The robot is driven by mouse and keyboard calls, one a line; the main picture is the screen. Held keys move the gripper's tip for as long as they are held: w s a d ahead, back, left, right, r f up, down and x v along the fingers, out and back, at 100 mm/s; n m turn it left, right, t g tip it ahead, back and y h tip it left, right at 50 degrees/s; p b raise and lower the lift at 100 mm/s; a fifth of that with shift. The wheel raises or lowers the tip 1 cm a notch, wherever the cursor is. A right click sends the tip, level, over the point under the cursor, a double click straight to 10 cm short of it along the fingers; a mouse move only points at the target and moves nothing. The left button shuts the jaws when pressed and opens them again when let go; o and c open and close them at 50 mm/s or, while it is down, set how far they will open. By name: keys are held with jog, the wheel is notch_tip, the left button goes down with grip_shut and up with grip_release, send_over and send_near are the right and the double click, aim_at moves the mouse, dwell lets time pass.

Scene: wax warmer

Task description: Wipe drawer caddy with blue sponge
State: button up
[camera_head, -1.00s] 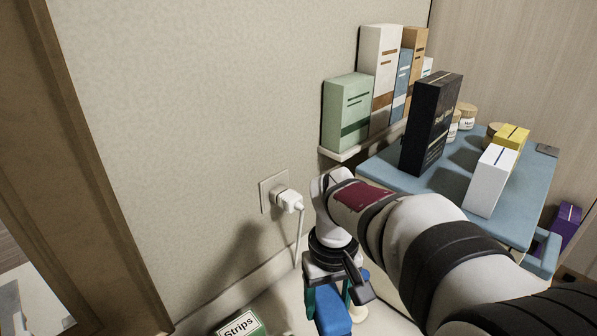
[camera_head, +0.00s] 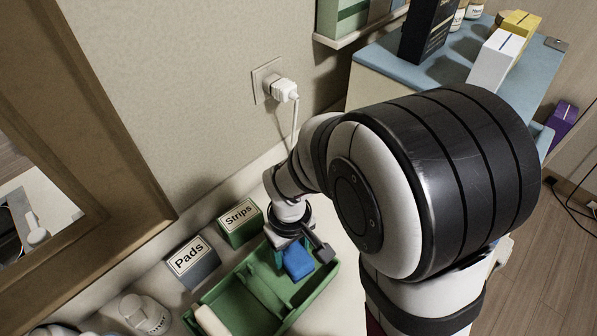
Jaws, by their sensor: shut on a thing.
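My gripper (camera_head: 292,252) points down and is shut on the blue sponge (camera_head: 299,264). The sponge is at the upper right end of the green drawer caddy (camera_head: 231,289), within its outline in the picture. I cannot tell whether the sponge touches the caddy floor. The caddy is an open tray with a divider. A pale, rounded object (camera_head: 211,321) lies in its lower left part. My arm hides part of the surface to the right of the caddy.
A grey "Pads" box (camera_head: 190,262) and a green "Strips" box (camera_head: 240,220) stand behind the caddy, near the wall. A plug with a cord (camera_head: 284,90) is in the wall socket above. A blue-topped cart (camera_head: 387,66) with boxes stands at upper right.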

jog(key=shift+f, duration=2.6)
jog(key=shift+s+a, duration=1.65)
jog(key=shift+s, duration=0.05)
jog(key=shift+f, duration=0.45)
jog(key=shift+w+d, duration=1.7)
